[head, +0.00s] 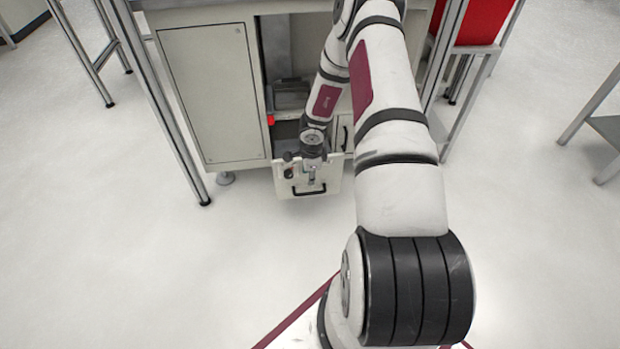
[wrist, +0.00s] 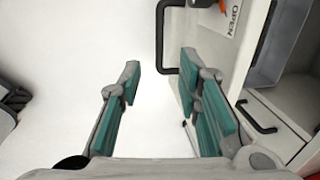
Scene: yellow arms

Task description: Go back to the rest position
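My gripper (wrist: 160,75) is open in the wrist view, with its two teal-padded fingers wide apart and only white floor showing between them. In the head view my gripper (head: 311,168) is small, at the end of my outstretched arm, over a pulled-out drawer front (head: 333,181) low on the cabinet. The drawer's black handle (wrist: 160,42) lies just beyond the fingertips, close to the right finger. The handle (head: 309,190) also shows below my gripper in the head view. I cannot tell whether a finger touches the drawer.
The grey cabinet (head: 212,90) has an open bay above the drawer. A second black handle (wrist: 258,116) shows at right in the wrist view. Metal frame posts stand beside the cabinet. A red bin (head: 487,20) is at upper right. The floor (head: 150,270) in front is clear.

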